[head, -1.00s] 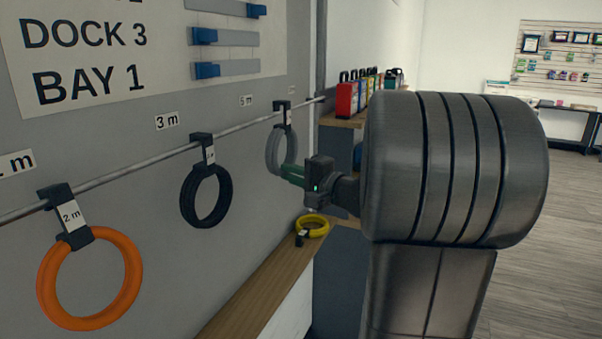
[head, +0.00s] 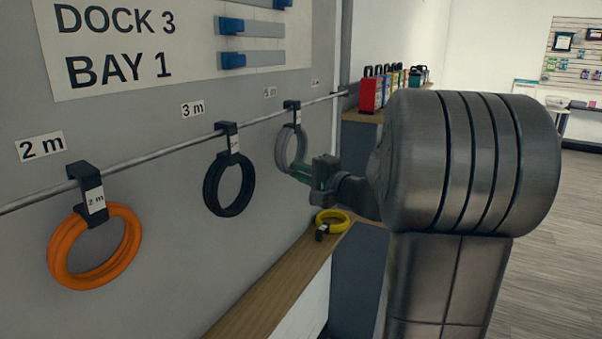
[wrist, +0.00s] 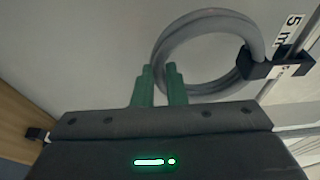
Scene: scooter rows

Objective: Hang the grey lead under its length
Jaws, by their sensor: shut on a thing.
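The grey lead (head: 291,150) is a coiled ring with a black hook tag (head: 291,106) at its top, at the rail (head: 262,121). The "5 m" label (head: 270,92) is on the wall just above and left of it. My gripper (head: 300,172) is shut on the ring's lower part. In the wrist view, the green fingers (wrist: 159,75) stand at the edge of the grey ring (wrist: 200,45), opposite its black hook (wrist: 272,66). The hook appears to be on the rail; its exact seating is too small to tell.
A black lead (head: 229,186) hangs under "3 m" and an orange lead (head: 95,250) under "2 m". A yellow lead (head: 331,220) lies on the wooden shelf (head: 265,285) below. Several coloured packs (head: 372,93) stand on a ledge behind.

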